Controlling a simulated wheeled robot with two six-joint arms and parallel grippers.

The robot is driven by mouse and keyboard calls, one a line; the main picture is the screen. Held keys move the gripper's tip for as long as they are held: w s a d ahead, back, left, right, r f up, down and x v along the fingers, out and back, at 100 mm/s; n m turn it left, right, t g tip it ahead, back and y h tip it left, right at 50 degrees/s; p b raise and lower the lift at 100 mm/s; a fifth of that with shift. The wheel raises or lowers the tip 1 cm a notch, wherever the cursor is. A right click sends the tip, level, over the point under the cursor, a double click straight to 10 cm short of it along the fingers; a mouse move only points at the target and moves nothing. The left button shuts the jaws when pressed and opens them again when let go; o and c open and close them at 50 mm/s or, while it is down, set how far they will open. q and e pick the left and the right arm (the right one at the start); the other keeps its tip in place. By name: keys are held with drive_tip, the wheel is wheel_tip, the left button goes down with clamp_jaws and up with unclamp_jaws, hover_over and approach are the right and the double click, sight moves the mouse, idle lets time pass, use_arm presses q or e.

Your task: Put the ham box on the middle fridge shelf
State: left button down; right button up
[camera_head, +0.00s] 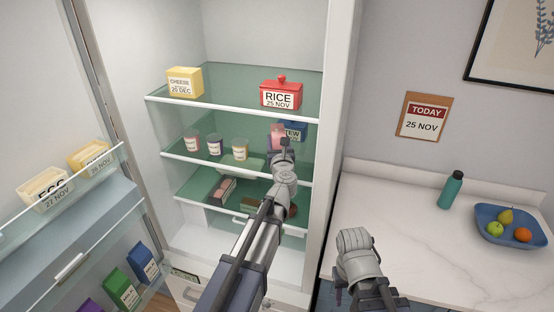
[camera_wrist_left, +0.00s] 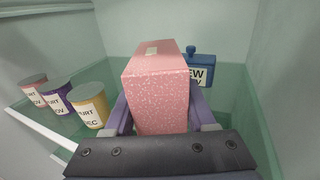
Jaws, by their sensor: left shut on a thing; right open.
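The ham box (camera_wrist_left: 158,95), pink and speckled with a small pale patch on top, is upright in my left gripper (camera_wrist_left: 160,118), whose jaws are shut on its sides. In the head view the ham box (camera_head: 276,132) shows as a pink patch, mostly hidden behind my left gripper (camera_head: 284,150), inside the fridge at the middle shelf (camera_head: 205,161). I cannot tell whether the box touches the shelf. My right gripper (camera_head: 366,298) is open and empty over the front of the counter.
Several yogurt cups (camera_head: 214,144) stand left on the middle shelf; a blue stew pot (camera_head: 294,130) is behind the ham box. The top shelf (camera_head: 225,102) above holds a cheese box (camera_head: 184,82) and a red rice pot (camera_head: 281,94). The open fridge door (camera_head: 85,215) is left.

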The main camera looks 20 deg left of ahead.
use_arm(q)
drive_tip(key=shift+f+b, duration=1.9)
drive_tip(key=shift+f, duration=0.3)
drive_tip(key=shift+r, duration=0.15)
drive_tip(key=shift+c, duration=1.1)
unclamp_jaws()
drive_tip(key=shift+r+p, duration=0.15)
drive_tip(key=shift+p, duration=0.15)
drive_tip(key=v, duration=1.2)
